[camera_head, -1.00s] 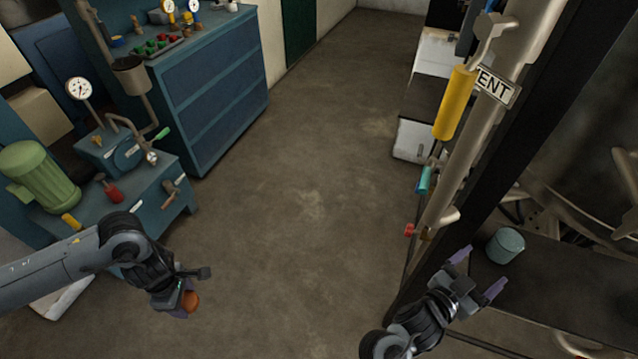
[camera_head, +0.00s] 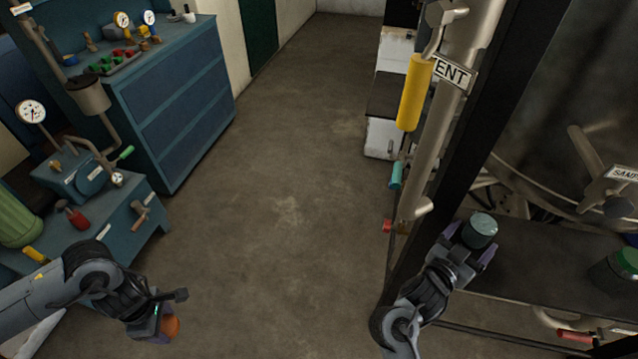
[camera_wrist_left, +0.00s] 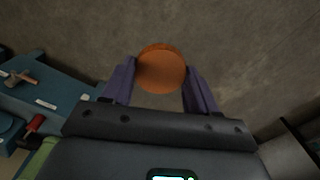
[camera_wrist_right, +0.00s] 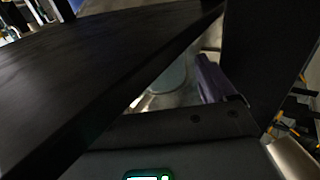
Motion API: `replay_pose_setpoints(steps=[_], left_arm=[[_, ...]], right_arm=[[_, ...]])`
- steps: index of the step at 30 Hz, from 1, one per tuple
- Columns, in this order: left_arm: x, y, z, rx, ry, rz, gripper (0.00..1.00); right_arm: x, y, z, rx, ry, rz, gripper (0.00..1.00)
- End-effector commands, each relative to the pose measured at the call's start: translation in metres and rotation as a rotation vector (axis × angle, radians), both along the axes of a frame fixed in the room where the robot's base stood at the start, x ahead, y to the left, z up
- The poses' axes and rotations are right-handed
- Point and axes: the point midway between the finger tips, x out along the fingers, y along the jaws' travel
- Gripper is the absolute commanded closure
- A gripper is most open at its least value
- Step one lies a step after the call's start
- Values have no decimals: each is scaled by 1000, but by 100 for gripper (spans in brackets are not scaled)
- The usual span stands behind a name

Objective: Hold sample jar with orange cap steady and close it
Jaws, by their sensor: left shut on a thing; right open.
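My left gripper (camera_head: 160,322) is shut on a round orange cap (camera_head: 171,328), held in the air over the floor. The left wrist view shows the orange cap (camera_wrist_left: 162,69) between its purple fingers. My right gripper (camera_head: 467,250) is open, with its fingers at the near side of a jar with a grey-teal top (camera_head: 483,226) on the dark shelf. They appear to reach either side of it; contact cannot be told. In the right wrist view this jar (camera_wrist_right: 172,80) is partly hidden by a dark beam. No jar under the orange cap is visible.
The dark shelf (camera_head: 535,262) also holds a green jar (camera_head: 618,272) at the right. A black post (camera_head: 497,110) and a pipe with a yellow handle (camera_head: 414,92) stand by my right arm. A blue bench (camera_head: 145,225) is at left. The middle floor (camera_head: 280,190) is clear.

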Motion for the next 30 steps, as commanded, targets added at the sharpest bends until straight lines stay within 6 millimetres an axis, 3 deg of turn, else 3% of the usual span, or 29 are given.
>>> replay_pose_setpoints(steps=[8, 20, 30], left_arm=[[0, 0, -2, 0, 0, 0, 69], [0, 0, -14, 0, 0, 0, 69], [0, 0, -14, 0, 0, 0, 69]], right_arm=[[4, -5, -1, -1, 0, -1, 16], [37, -41, -1, -1, 1, 0, 16], [40, -44, 0, 1, 1, 0, 16]])
